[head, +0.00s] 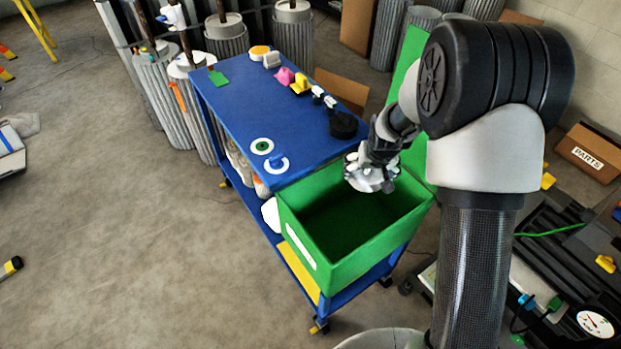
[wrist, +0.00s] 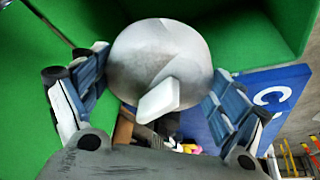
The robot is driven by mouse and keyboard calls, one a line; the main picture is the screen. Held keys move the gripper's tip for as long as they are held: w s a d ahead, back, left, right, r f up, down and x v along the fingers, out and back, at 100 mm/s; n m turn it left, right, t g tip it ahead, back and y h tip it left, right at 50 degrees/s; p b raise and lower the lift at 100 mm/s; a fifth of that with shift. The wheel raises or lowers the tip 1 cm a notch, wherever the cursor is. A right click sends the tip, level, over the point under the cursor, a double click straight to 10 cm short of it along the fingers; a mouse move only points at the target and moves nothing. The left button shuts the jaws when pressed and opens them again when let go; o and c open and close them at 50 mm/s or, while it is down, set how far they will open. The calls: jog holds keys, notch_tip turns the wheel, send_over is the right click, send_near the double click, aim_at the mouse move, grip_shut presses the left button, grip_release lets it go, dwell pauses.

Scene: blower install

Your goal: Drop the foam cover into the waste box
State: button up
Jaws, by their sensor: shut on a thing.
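The foam cover (wrist: 160,62) is a pale grey, rounded piece with a small white tab, seen large in the wrist view. My gripper (head: 372,172) is shut on it, with a blue-padded finger on each side in the wrist view (wrist: 152,92). In the head view the foam cover (head: 366,180) appears as a whitish shape under my gripper, partly hidden by the fingers. The waste box (head: 318,250) is the open green box at the near end of the blue cart. My gripper and the cover are over its far right part, around rim height. The box floor looks empty where visible.
The blue cart top (head: 255,105) holds several small items, including a black round part (head: 343,125) near the box and a white ring (head: 262,146). A raised green lid (head: 408,60) stands behind my arm. Open floor lies to the left.

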jog(key=shift+w+f, duration=0.25)
jog(key=shift+f, duration=0.4)
notch_tip(320, 180, down, 6)
jog(key=b, duration=0.4)
jog(key=o, duration=1.2)
jog(key=v, duration=1.2)
jog(key=shift+s, duration=0.1)
